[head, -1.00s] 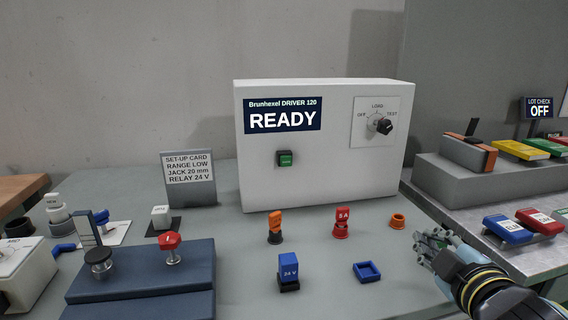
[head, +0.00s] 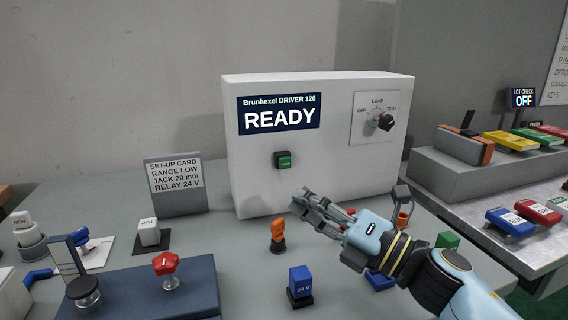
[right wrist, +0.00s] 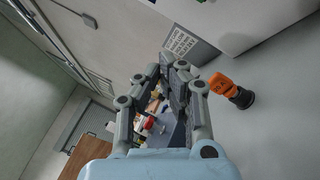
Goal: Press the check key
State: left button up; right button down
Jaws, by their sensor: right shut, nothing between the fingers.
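The white driver unit (head: 330,180) stands on the bench and its display (head: 279,114) reads READY. A green key (head: 284,160) in a dark surround sits on its front below the display; its lettering is too small to read. My right gripper (head: 302,200) is shut and empty. In the head view its fingertips show a little below and right of the green key, apart from it. The right wrist view shows the closed fingers (right wrist: 172,68), but not the key. My left gripper is out of view.
A selector knob (head: 385,122) points towards TEST. An orange part (head: 278,234) stands near my right gripper and also shows in the right wrist view (right wrist: 224,86). A blue 24 V part (head: 300,281) and a set-up card (head: 176,186) stand on the bench. LOT CHECK reads OFF (head: 523,98).

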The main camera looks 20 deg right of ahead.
aim_at(285, 163)
jog(key=w+b, duration=0.2)
jog(key=w, duration=0.6)
jog(key=shift+w+a, duration=0.15)
jog(key=shift+w, duration=0.25)
jog(key=shift+w, duration=0.15)
dwell(1.1)
jog(key=shift+w, duration=0.3)
jog(key=shift+w+b, duration=0.4)
jog(key=shift+w, duration=0.1)
dwell(0.6)
jog(key=shift+s, duration=0.1)
jog(key=shift+s+p, duration=0.45)
jog(key=shift+s, duration=0.45)
